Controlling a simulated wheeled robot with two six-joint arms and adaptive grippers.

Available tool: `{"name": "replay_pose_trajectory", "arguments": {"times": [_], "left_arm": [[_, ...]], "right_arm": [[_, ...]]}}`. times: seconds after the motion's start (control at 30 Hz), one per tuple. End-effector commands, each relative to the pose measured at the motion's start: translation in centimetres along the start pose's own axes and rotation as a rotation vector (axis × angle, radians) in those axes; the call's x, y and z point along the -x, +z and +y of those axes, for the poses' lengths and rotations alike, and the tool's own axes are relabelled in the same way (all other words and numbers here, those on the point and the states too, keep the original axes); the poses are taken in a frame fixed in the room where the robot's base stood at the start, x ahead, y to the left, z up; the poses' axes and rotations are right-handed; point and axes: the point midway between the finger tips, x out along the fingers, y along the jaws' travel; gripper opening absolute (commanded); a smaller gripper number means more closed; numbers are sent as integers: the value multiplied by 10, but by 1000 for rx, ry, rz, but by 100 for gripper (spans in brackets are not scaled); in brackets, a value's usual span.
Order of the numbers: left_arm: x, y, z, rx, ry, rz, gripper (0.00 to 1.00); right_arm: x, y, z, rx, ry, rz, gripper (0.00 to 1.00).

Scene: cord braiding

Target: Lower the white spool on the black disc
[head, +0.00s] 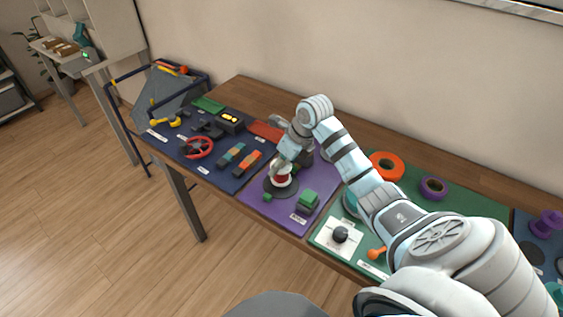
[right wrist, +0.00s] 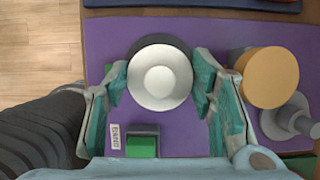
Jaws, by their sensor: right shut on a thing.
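The white spool (head: 283,181) has a red band round its middle and stands upright in the head view. In the right wrist view its round white top (right wrist: 160,82) lies between the two green-padded fingers of my right gripper (right wrist: 160,85), which is shut on it. The black disc (head: 271,189) lies on the purple mat under the spool. In the right wrist view the disc (right wrist: 152,42) shows past the spool's far edge, the rest hidden. I cannot tell whether spool and disc touch. My left gripper is in neither view.
On the purple mat (head: 257,205), a green-and-dark block (head: 308,201) stands near the disc. A yellow-orange cylinder (right wrist: 270,77) stands close by my right finger in the wrist view. The navy mat at left holds a red wheel (head: 198,147) and several parts. Orange (head: 387,165) and purple (head: 433,187) rings lie at right.

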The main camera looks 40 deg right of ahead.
Motion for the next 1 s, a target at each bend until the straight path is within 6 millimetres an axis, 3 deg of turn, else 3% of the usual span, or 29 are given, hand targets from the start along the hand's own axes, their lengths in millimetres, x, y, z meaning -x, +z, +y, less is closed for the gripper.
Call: {"name": "replay_pose_trajectory", "arguments": {"times": [0.2, 0.83, 0.87, 1.0], "left_arm": [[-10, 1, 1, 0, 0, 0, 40], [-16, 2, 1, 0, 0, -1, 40], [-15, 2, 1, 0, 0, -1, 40], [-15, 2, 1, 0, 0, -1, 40]], "right_arm": [[-12, -5, 0, 0, 0, 1, 26], [-20, -8, 0, 0, 0, 1, 26], [-19, -8, 0, 0, 0, 1, 55], [-18, -8, 0, 0, 0, 0, 74]]}}
